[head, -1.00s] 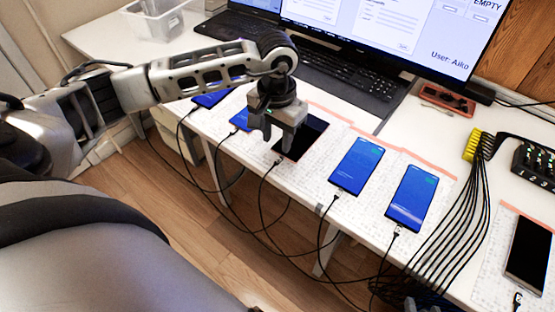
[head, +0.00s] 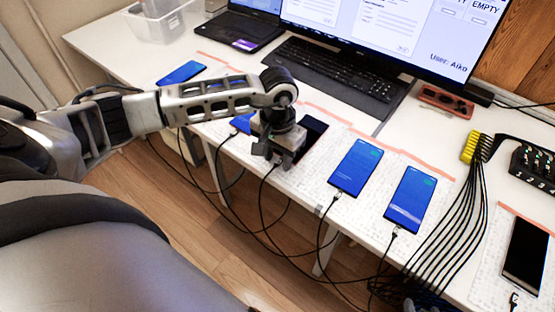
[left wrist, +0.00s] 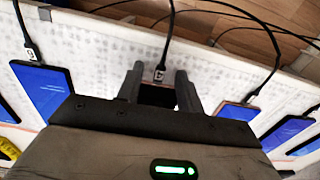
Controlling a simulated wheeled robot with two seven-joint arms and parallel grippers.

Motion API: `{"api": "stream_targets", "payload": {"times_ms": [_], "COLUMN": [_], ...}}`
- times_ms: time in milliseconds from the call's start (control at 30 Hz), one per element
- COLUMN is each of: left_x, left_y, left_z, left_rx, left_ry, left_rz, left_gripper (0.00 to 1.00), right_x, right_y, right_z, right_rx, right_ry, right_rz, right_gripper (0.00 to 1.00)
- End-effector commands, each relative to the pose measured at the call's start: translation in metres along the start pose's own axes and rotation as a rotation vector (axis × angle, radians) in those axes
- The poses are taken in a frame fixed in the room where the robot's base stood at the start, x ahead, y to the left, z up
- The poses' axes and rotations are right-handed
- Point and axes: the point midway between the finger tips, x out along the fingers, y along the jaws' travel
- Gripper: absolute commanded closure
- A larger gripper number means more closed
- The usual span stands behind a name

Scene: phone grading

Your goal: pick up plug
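My left gripper (head: 278,158) is low over the front end of a dark-screened phone (head: 314,130) on the table. In the left wrist view its two fingers (left wrist: 160,88) are apart. The phone's small plug (left wrist: 159,73), with a black cable, lies between the fingertips, with a gap on each side. In the head view the gripper hides this plug. The phone's dark end shows between the fingers in the left wrist view. A dark shape (head: 412,305) at the bottom edge of the head view may be my right gripper; its fingers cannot be made out.
Blue-screened phones (head: 356,167) (head: 411,198) with plugs and cables lie to the right, others to the left. Cables hang over the table's front edge. A keyboard (head: 335,75) and monitor stand behind. Another phone (head: 526,256) lies at far right, near a cable bundle (head: 470,205).

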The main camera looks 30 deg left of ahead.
Motion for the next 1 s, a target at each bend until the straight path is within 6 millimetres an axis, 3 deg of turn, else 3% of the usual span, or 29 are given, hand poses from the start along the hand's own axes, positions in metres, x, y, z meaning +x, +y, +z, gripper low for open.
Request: {"api": "stream_targets", "payload": {"times_ms": [800, 933, 1000], "left_x": [0.0042, 0.0041, 0.0042], "left_y": [-0.0001, -0.0001, -0.0001], "left_z": [0.0001, 0.0001, 0.0001], "left_rx": [0.0, 0.0, 0.0], "left_ry": [0.0, 0.0, 0.0], "left_rz": [0.0, 0.0, 0.0], "left_gripper": [0.63, 0.97, 1.0], "right_x": [0.0043, 0.0044, 0.0046], "right_y": [-0.0008, -0.0009, -0.0009], "right_z": [0.0015, 0.0019, 0.0024], "right_rx": [0.007, 0.008, 0.008], "right_ry": [0.012, 0.011, 0.01], "right_rz": [0.0, 0.0, 0.0], "right_gripper": [0.64, 0.64, 0.64]}}
